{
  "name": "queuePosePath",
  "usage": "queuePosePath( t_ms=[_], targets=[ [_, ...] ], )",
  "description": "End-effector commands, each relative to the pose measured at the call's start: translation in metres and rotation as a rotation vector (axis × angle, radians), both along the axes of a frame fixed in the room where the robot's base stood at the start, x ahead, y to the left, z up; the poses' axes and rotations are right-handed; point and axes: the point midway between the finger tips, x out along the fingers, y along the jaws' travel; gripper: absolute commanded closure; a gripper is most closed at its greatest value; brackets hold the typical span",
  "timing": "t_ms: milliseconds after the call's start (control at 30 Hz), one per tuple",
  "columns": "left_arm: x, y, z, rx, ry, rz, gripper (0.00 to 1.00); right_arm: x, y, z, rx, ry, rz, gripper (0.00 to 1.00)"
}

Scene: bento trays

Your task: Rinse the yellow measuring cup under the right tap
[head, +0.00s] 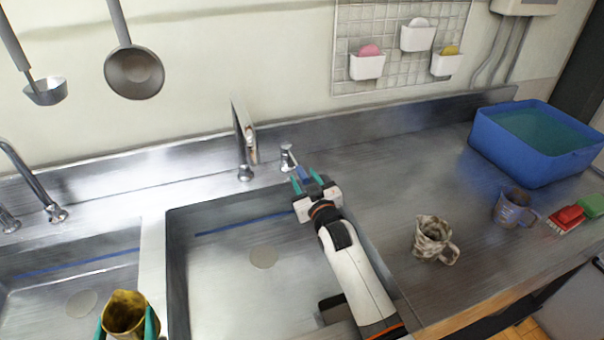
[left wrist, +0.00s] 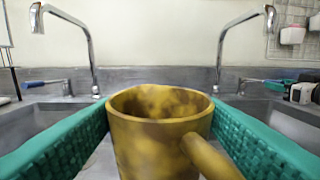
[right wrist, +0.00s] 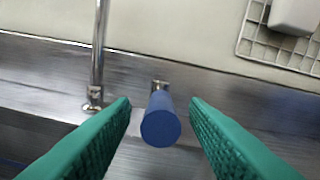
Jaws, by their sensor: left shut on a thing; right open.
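The yellow measuring cup (head: 126,312), blotched with brown stains, is held upright in my left gripper (head: 128,325) at the lower edge of the head view. In the left wrist view the cup (left wrist: 160,130) sits between the green fingers, its handle toward the camera. The right tap (head: 244,150) stands behind the right basin; its spout also shows in the left wrist view (left wrist: 250,28). My right gripper (head: 312,183) is open at the tap's blue lever (head: 304,174). In the right wrist view the lever's round end (right wrist: 161,127) lies between the fingers, with gaps on both sides. No water stream is visible.
The right sink basin (head: 225,270) is empty. On the right counter stand a stained pale jug (head: 434,240), a blue measuring cup (head: 512,210), a blue tub (head: 530,158) of water, a red brush (head: 566,219) and a green block (head: 592,205). Ladles (head: 134,72) hang at upper left.

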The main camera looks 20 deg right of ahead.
Motion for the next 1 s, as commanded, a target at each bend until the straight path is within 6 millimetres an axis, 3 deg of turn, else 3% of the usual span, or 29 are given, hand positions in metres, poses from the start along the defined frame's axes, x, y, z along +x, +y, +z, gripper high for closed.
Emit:
queuePosePath(
  t_ms=[200, 533, 800, 1000],
  targets=[
    [0.000, 0.000, 0.001, 0.000, 0.000, 0.000, 0.59, 0.023, 0.001, 0.000, 0.000, 0.001, 0.000, 0.59],
    [0.000, 0.000, 0.001, 0.000, 0.000, 0.000, 0.59, 0.026, 0.001, 0.000, 0.000, 0.000, 0.000, 0.59],
    [0.000, 0.000, 0.001, 0.000, 0.000, 0.000, 0.59, 0.026, 0.001, 0.000, 0.000, 0.000, 0.000, 1.00],
    [0.000, 0.000, 0.001, 0.000, 0.000, 0.000, 0.59, 0.026, 0.001, 0.000, -0.001, 0.000, 0.002, 1.00]
  ],
)
